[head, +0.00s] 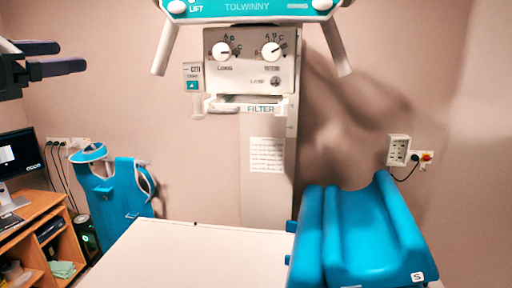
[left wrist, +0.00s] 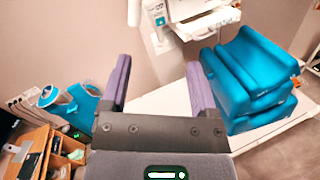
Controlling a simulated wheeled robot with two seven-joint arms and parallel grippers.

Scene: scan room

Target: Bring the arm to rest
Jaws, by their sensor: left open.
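My left gripper (head: 62,57) is at the upper left of the head view, raised in front of the wall. Its two dark purple fingers are apart, with nothing between them. In the left wrist view the open left gripper (left wrist: 157,88) shows from behind, its fingers spread and empty. It is clear of the table and the machine. My right gripper is in neither view.
A white table (head: 190,255) carries blue cushions (head: 360,235) at the right. An x-ray unit (head: 250,60) stands behind it. A blue apron (head: 115,195) hangs at the left, near a wooden desk (head: 40,210) with a monitor (head: 18,155). Wall sockets (head: 398,150) are at the right.

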